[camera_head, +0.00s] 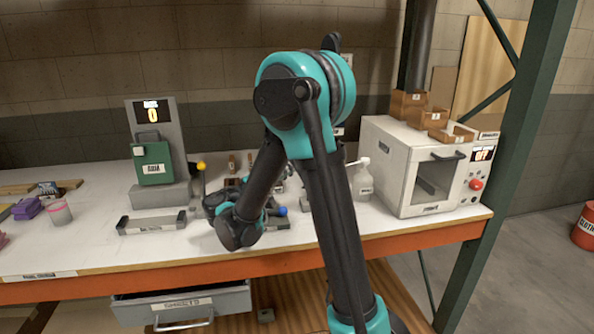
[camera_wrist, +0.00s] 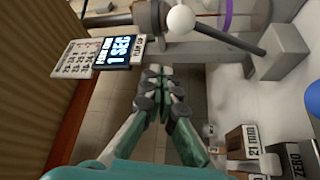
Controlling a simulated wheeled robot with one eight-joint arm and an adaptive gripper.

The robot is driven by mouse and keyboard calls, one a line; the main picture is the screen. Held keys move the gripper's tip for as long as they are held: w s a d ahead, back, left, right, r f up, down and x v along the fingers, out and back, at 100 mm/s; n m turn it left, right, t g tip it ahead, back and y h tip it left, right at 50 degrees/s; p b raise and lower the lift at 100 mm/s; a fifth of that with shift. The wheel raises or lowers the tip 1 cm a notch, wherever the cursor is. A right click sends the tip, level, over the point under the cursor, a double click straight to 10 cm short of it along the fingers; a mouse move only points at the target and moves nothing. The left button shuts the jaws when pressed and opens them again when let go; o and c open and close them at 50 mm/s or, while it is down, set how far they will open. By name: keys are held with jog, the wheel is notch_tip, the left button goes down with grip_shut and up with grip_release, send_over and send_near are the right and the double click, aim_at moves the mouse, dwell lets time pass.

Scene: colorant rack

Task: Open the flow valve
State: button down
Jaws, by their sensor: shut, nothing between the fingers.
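My gripper (camera_wrist: 158,72) is shut and empty, its fingertips together in the middle of the wrist view. Just beyond the tips in the picture is a grey fitting with a white ball (camera_wrist: 180,19) and a dark rod (camera_wrist: 232,36) running to a grey block (camera_wrist: 278,50). I cannot tell for sure which part is the flow valve. A gap shows between the fingertips and this fitting. In the head view my gripper (camera_head: 215,202) is low over the bench, partly hidden by my own arm. A yellow ball (camera_head: 201,166) and a blue ball (camera_head: 282,211) show near it.
A display reading "1 SEC" (camera_wrist: 119,50) is left of the fitting. Small labelled boxes (camera_wrist: 243,142) are at lower right. An open drawer (camera_head: 181,302) hangs below.

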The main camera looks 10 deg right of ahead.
jog(key=f+v, duration=0.1)
jog(key=v, duration=0.4)
jog(key=w+v, duration=0.1)
jog(key=v, duration=0.5)
jog(key=f+v, duration=0.1)
jog(key=v, duration=0.4)
jog(key=shift+a+f, duration=0.35)
jog(key=shift+f, duration=0.05)
